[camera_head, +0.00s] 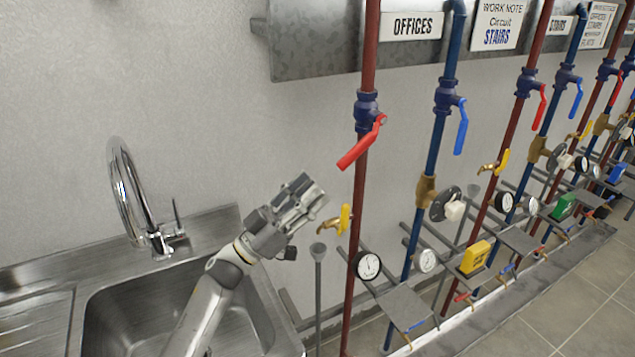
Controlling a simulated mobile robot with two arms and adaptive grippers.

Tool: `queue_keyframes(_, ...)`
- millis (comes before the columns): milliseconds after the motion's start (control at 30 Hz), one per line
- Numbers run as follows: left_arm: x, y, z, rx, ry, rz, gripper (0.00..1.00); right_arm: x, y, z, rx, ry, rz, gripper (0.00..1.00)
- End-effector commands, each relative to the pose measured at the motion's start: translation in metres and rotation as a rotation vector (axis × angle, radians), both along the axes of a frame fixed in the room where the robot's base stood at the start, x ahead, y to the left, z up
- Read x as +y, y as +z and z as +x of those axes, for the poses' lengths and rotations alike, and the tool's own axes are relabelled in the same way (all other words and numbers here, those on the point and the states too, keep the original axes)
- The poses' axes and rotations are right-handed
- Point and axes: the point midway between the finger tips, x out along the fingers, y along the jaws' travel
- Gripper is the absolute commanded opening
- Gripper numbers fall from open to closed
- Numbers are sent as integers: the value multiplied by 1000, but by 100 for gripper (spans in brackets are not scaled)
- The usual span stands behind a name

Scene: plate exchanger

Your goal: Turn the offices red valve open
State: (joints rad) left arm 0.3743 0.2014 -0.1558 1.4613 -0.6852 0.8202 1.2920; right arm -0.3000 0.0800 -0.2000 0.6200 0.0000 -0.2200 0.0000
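The offices sign (411,26) hangs on a grey metal panel at the top. Just left of it, a red pipe (353,225) runs down. On this pipe sits a blue valve body with a red lever handle (361,143), which slants down to the left, away from the pipe's line. My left gripper (314,194) is below and left of the red handle, apart from it, with nothing seen in it. Its fingers look close together, but whether they are shut is unclear. My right gripper is not in view.
A yellow-handled tap (345,218) sticks out from the red pipe close to my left gripper. A steel sink (240,285) with a curved faucet (124,195) is at the left. A blue pipe with a blue lever (461,127) stands to the right. Gauges (367,265) sit low down.

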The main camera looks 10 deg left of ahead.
Motion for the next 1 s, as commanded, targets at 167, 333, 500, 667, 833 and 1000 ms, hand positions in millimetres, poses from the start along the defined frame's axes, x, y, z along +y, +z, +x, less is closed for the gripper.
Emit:
queue_keyframes(167,1,0,0,-1,0,-1,37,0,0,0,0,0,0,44)
queue_keyframes(333,0,4,-1,-2,-5,6,22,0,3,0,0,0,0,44)
queue_keyframes(500,-1,39,-7,7,-64,80,1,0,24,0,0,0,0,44)
queue_keyframes(667,-3,88,-19,65,-147,235,0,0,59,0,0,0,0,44)
queue_keyframes(833,2,130,-27,170,-175,403,0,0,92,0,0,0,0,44)
queue_keyframes(1000,14,135,-30,292,-137,536,0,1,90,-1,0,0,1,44)
